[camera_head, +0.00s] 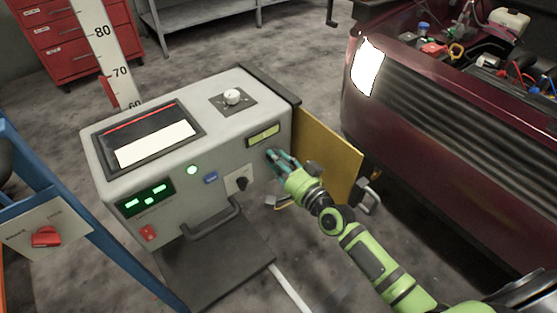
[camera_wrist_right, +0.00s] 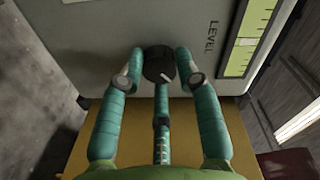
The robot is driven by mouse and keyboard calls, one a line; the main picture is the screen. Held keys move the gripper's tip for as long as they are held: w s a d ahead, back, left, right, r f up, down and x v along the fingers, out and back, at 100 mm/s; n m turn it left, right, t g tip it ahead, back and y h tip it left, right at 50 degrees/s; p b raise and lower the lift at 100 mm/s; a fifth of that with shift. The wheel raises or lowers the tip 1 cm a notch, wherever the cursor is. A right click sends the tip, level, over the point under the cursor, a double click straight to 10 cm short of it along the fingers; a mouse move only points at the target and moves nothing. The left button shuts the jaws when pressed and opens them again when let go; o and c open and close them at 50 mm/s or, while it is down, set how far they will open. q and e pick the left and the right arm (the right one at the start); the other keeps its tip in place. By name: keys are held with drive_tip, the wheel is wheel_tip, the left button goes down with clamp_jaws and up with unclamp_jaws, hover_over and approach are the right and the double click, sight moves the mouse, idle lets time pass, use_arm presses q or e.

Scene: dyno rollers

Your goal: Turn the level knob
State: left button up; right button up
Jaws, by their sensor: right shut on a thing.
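The level knob (camera_wrist_right: 158,64) is a round black knob with a white pointer mark. It sits on the grey machine's front panel beside the word LEVEL. My right gripper (camera_wrist_right: 160,68) is shut on it, with one teal finger on each side and a third finger below. The mark points toward the lower right in the wrist view. In the head view my right gripper (camera_head: 277,158) reaches the right end of the panel and its fingers hide the knob. A yellow-green level gauge (camera_wrist_right: 248,38) is beside the knob; it also shows in the head view (camera_head: 263,135). My left gripper is not in view.
The grey machine (camera_head: 225,130) also carries a black knob (camera_head: 242,184), a green light (camera_head: 191,170) and a front handle (camera_head: 212,220). A yellow panel (camera_head: 328,155) stands at its right. A dark red car (camera_head: 440,130) is further right.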

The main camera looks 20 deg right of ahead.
drive_tip(key=shift+w+d+r, duration=0.1)
drive_tip(key=shift+r, duration=0.2)
drive_tip(key=o, duration=1.2)
drive_tip(key=shift+c, duration=0.2)
drive_tip(key=shift+f, duration=0.15)
drive_tip(key=shift+f, duration=0.1)
drive_tip(key=v, duration=1.2)
